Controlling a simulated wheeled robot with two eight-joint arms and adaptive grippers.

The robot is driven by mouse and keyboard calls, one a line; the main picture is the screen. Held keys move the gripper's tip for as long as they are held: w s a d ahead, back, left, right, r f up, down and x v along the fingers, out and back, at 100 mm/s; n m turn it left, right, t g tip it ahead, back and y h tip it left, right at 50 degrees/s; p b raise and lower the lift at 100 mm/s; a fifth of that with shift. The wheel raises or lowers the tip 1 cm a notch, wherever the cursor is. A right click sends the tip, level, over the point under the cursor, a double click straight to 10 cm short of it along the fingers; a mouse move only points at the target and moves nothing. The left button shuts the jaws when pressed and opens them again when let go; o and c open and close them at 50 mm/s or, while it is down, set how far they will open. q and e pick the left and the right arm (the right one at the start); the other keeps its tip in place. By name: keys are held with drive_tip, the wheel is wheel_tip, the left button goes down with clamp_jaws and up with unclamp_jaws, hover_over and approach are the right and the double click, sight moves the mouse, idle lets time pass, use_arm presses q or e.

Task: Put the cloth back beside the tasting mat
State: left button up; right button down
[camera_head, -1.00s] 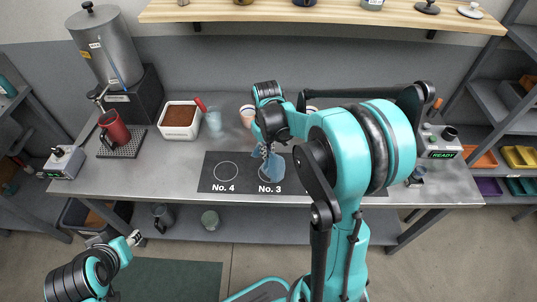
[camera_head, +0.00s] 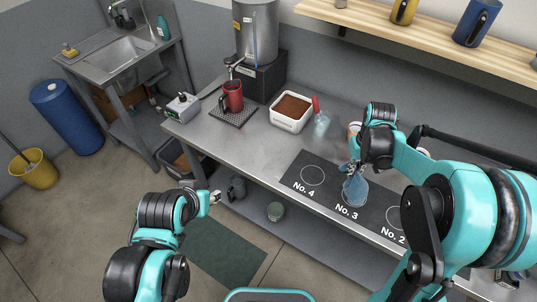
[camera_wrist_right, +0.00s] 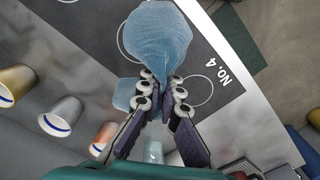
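A blue cloth (camera_head: 355,192) hangs bunched from my right gripper (camera_head: 354,170), over the No. 3 area of the black tasting mat (camera_head: 332,187). The cloth (camera_wrist_right: 158,42) also shows in the right wrist view, where the fingers (camera_wrist_right: 160,95) are closed on it and its loose part spreads beyond the tips over the mat (camera_wrist_right: 202,62). I cannot tell whether its lower edge touches the mat. My left gripper (camera_head: 211,198) is low, in front of the counter and away from the cloth; its finger opening is too small to tell.
A wooden shelf (camera_head: 380,32) hangs above. Clear counter lies left of the mat.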

use_arm(q)
drive_tip(key=shift+r+p, duration=0.35)
drive_tip(key=shift+r, duration=0.05)
use_arm(e)
drive_tip(key=w+a, duration=0.6)
drive_tip(key=a, duration=0.4)
drive_tip(key=w+a+f, duration=0.1)
drive_tip(key=w+a, duration=0.5)
drive_tip(key=a, duration=0.5)
drive_tip(key=w+a+f, duration=0.1)
drive_tip(key=w+a, duration=0.6)
drive_tip(key=a, duration=0.3)
drive_tip(key=shift+a+f, duration=0.25)
drive_tip(key=shift+a, duration=0.1)
